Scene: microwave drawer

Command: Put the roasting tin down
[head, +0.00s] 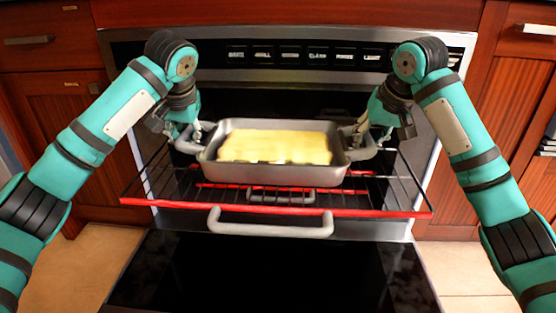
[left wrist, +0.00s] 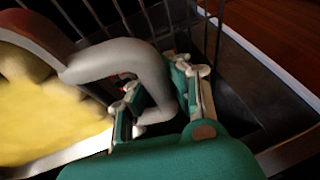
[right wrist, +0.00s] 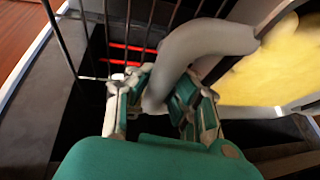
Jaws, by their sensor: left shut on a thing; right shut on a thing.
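The grey roasting tin (head: 265,177) with yellow food (head: 275,147) in it is level at the oven rack (head: 370,183). I cannot tell whether it touches the rack. My left gripper (head: 193,137) is shut on the tin's left handle, and that handle (left wrist: 120,62) shows between the fingers in the left wrist view. My right gripper (head: 362,137) is shut on the right handle, which (right wrist: 205,45) also shows in the right wrist view. The rack is pulled out of the open oven, with a red front edge.
The oven door (head: 270,275) is folded down in front, with a grey bar handle (head: 270,230) near the rack's front edge. Wooden cabinets (head: 50,100) flank the oven. Rack wires are bare on both sides of the tin.

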